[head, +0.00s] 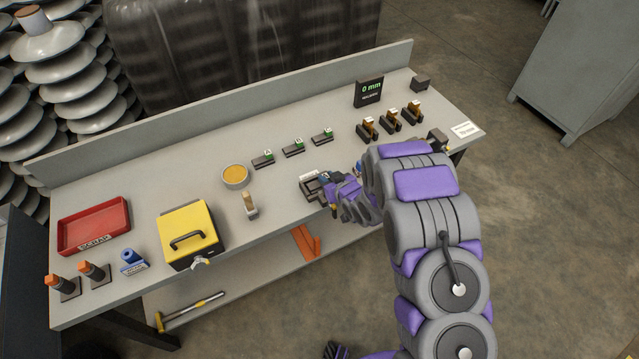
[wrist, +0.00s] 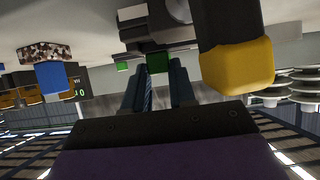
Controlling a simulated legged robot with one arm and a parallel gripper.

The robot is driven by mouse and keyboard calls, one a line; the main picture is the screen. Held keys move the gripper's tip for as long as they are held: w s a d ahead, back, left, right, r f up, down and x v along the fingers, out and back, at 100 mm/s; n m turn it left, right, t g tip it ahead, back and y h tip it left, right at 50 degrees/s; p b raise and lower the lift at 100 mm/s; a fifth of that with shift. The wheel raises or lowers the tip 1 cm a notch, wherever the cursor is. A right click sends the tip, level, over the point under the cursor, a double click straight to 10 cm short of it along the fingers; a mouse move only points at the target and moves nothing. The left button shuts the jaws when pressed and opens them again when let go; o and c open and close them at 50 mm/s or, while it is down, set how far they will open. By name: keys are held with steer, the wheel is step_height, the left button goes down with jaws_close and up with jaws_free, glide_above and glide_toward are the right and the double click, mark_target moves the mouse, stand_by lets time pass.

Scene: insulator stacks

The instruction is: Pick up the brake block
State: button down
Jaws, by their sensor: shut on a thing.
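My gripper (head: 326,183) is low over the front edge of the workbench, at a black fixture (head: 309,190) with a white label. In the wrist view my two dark fingers (wrist: 158,84) are close together, with a thin blue strand between them. A dark block (wrist: 150,48) and a green face (wrist: 157,62) show at the fingertips. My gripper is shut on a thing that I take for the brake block. The fingers hide most of it, and I cannot tell whether it is clear of the fixture.
A blue-ended speckled piece (wrist: 48,75) and a large yellow-ended piece (wrist: 236,67) flank the fingers. Behind stand three green-tagged dark pieces (head: 292,150), orange-topped holders (head: 390,121) and a display (head: 369,91). A yellow box (head: 190,236) and red tray (head: 94,226) are left.

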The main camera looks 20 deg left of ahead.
steer(key=shift+r, duration=0.1)
step_height(320, 180, up, 4)
steer(key=shift+f+p, duration=0.2)
steer(key=shift+p, duration=0.35)
steer(key=s+d+p, duration=0.2)
steer(key=s+p, duration=0.1)
steer(key=s, duration=0.4)
steer(key=s+d+r+p, duration=0.1)
steer(key=s+p, duration=0.3)
steer(key=s, duration=0.4)
steer(key=shift+s+d+r, duration=0.15)
steer(key=shift+d+r, duration=0.05)
steer(key=shift+d, duration=0.45)
steer(key=shift+p, duration=0.3)
